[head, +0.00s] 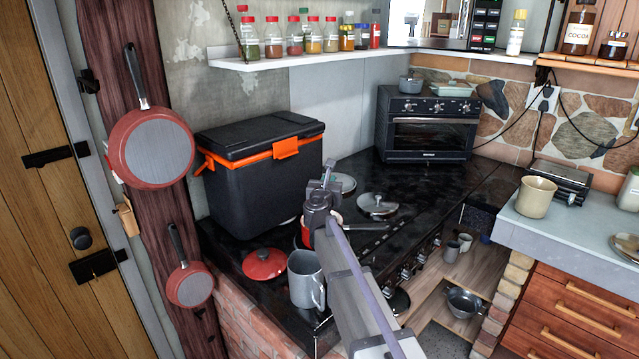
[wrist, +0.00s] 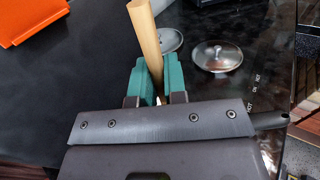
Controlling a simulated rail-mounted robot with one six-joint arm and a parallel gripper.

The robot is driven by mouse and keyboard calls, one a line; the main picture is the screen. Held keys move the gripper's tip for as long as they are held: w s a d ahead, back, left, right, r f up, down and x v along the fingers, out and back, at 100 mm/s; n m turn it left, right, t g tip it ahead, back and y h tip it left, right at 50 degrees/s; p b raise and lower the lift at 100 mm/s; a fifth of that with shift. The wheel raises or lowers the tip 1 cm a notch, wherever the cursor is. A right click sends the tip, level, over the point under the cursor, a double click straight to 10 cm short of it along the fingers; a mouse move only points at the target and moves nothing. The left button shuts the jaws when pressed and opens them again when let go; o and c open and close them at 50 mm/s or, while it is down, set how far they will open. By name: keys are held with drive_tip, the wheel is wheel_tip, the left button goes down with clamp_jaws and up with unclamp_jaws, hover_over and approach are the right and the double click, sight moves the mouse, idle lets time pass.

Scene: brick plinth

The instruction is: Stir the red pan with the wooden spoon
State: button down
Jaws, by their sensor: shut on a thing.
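My gripper (wrist: 161,85) has green fingers closed on the pale wooden handle of the spoon (wrist: 146,38) in the wrist view. The handle stands up between the fingers; the spoon's lower end is hidden. In the head view my arm reaches over the cooktop, and its end hides most of the red pan (head: 305,237). A strip of the pan's red side shows left of the arm, and its dark handle (head: 366,227) points right. Whether the spoon touches the inside of the pan cannot be seen.
A red lid (head: 264,265) and a grey mug (head: 304,280) sit left of my arm on the black cooktop. A black cooler with orange trim (head: 262,175) stands behind. A metal lid (head: 377,204) lies to the right. An oven (head: 425,130) stands at the back.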

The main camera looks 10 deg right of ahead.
drive_tip(key=shift+w+a, duration=0.8)
drive_tip(key=shift+w, duration=0.2)
wheel_tip(320, 180, up, 8)
drive_tip(key=p, duration=0.8)
wheel_tip(320, 180, up, 5)
drive_tip(key=p, duration=0.5)
